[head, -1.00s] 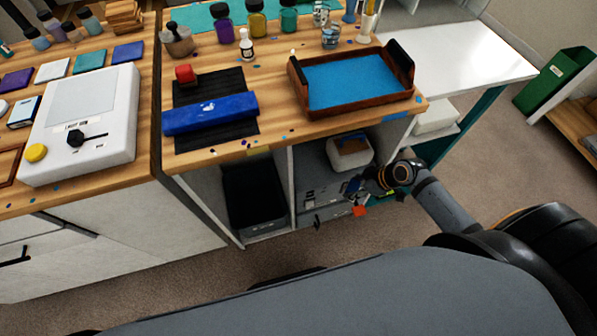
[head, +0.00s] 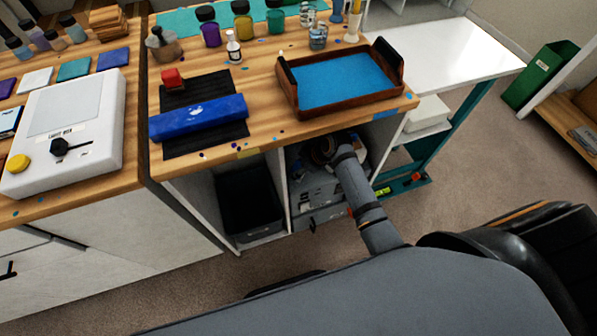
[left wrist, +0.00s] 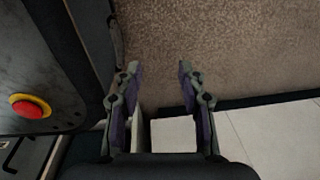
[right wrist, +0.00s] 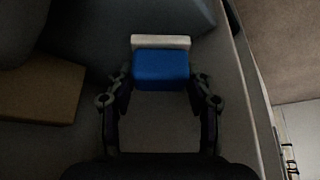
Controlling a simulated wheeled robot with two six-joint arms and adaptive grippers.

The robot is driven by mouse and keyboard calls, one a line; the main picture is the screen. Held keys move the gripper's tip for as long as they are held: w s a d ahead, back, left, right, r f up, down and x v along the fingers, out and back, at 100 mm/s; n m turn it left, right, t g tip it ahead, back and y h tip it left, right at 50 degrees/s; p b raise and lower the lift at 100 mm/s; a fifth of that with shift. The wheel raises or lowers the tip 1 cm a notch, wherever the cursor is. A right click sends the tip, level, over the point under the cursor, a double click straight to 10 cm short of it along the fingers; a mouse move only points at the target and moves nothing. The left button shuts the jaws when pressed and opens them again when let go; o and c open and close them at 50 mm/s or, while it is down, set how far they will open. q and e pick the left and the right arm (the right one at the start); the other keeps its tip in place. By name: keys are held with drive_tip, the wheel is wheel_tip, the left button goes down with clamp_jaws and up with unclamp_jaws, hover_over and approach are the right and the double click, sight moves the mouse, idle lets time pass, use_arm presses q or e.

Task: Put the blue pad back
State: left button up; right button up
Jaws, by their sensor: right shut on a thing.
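The blue pad (right wrist: 162,72), a small block with a white layer (right wrist: 160,42) along its far side, sits between the fingers of my right gripper (right wrist: 162,88) in the right wrist view. The gripper is shut on it. In the head view my right arm reaches into the open compartment under the wooden workbench (head: 210,160); the fingers and the pad are hidden there by the arm and the bench. My left gripper (left wrist: 158,75) is open and empty above carpet in the left wrist view.
A tan block (right wrist: 40,88) lies left of the pad inside the dim compartment, whose wall (right wrist: 258,90) runs close on the right. A black bin (head: 250,200) fills the neighbouring compartment. On the bench are a blue bar (head: 198,118) and a wooden tray (head: 340,101) with a blue bottom.

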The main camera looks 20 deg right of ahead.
wheel_tip(320, 180, down, 3)
drive_tip(key=shift+b, duration=0.3)
drive_tip(key=shift+f, duration=0.15)
drive_tip(key=o, duration=0.8)
use_arm(q)
drive_tip(key=shift+w+f, duration=0.1)
drive_tip(key=shift+w, duration=0.45)
use_arm(e)
drive_tip(key=shift+o, duration=0.2)
